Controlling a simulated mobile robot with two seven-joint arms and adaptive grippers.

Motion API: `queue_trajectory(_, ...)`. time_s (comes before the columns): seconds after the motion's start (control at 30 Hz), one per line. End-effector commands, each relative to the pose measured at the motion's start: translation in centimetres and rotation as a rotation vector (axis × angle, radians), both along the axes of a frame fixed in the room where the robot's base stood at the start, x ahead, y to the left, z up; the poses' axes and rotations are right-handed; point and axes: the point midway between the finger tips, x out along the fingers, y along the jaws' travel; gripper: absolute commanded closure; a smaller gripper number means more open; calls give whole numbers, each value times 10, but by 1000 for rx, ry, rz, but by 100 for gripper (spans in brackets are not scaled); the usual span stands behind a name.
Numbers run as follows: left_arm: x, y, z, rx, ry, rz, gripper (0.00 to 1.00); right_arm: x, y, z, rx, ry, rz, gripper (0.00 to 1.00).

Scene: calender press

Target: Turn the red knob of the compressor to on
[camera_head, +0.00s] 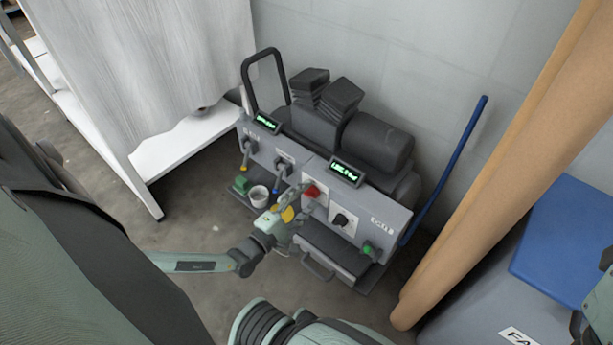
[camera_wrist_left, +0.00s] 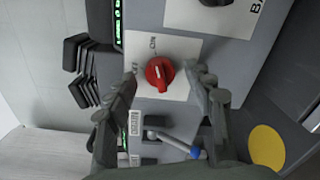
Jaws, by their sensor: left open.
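The grey compressor (camera_head: 378,200) stands on the floor against the wall. Its red knob (camera_head: 311,191) is on a white plate on the front panel. In the left wrist view the red knob (camera_wrist_left: 160,75) has a pale mark on its face, with small lettering on the plate above and left of it. I cannot tell for sure which label the mark points at. My left gripper (camera_head: 294,201) is close in front of the panel at the knob. In the wrist view its open fingers (camera_wrist_left: 168,80) lie on either side of the knob, with gaps visible.
A black knob (camera_head: 343,220) is right of the red one, and a green part (camera_head: 368,250) is lower right. A blue bar (camera_head: 445,165) and a tan post (camera_head: 490,170) stand right. A white cabinet (camera_head: 140,70) is left.

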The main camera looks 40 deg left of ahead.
Motion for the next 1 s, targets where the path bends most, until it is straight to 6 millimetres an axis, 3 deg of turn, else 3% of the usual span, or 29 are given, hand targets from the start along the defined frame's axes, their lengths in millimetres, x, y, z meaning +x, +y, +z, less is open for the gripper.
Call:
queue_trajectory(0.17,-26,2,-1,-1,4,0,47,1,0,-1,1,4,0,60)
queue_trajectory(0.4,-78,7,-1,1,5,-1,47,1,0,-1,2,5,0,60)
queue_trajectory(0.6,-107,9,-1,1,2,-1,47,1,0,-1,1,6,0,60)
queue_trajectory(1.0,-117,9,0,1,0,0,47,1,0,-1,2,6,-1,60)
